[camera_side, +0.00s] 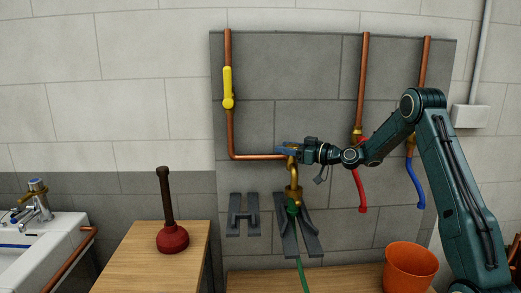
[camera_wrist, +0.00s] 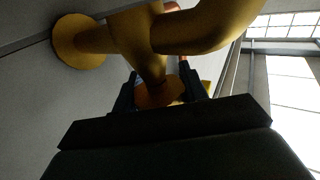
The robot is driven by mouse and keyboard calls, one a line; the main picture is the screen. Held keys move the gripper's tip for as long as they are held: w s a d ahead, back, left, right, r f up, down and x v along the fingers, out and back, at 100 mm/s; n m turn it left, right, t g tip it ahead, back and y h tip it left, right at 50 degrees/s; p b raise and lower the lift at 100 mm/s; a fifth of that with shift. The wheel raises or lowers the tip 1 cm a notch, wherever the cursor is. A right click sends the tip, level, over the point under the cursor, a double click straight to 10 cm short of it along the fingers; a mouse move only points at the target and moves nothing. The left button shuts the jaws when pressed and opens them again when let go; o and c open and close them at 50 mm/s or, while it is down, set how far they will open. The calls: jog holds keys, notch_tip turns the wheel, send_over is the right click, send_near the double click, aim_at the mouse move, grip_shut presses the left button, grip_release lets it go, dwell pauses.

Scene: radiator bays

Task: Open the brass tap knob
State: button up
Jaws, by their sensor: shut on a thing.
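The brass tap (camera_side: 293,186) stands out from the grey tiled panel at the end of a copper pipe, with a green hose fitting under its spout. My gripper (camera_side: 287,149) is at the top of the tap and shut on its knob. The knob is mostly hidden by the fingers in the side view. In the wrist view the brass knob (camera_wrist: 160,93) sits between my two dark fingers, below the large curved brass tap body (camera_wrist: 140,40).
A yellow-handled valve (camera_side: 228,88) is at the upper left, and red (camera_side: 361,190) and blue (camera_side: 415,184) handles hang at the right. Dark brackets (camera_side: 243,214) are on the wall below. A plunger (camera_side: 172,235) and an orange bucket (camera_side: 409,270) stand on wooden surfaces.

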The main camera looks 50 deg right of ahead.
jog(key=o, duration=1)
jog(key=shift+s, duration=0.15)
jog(key=v, duration=1.3)
jog(key=shift+s, duration=0.25)
jog(key=s+a+r+n+g, duration=0.15)
jog(key=a+g, duration=0.25)
jog(key=a, duration=0.7)
jog(key=s+a+n+g, duration=0.15)
jog(key=a+g, duration=0.25)
jog(key=a, duration=0.7)
jog(key=s+a+m+g+h, duration=0.2)
jog(key=s, duration=0.9)
jog(key=s+a+m+g+h, duration=0.2)
jog(key=s+m, duration=0.1)
jog(key=s, duration=0.8)
jog(key=shift+f+m, duration=0.2)
jog(key=shift+m, duration=0.1)
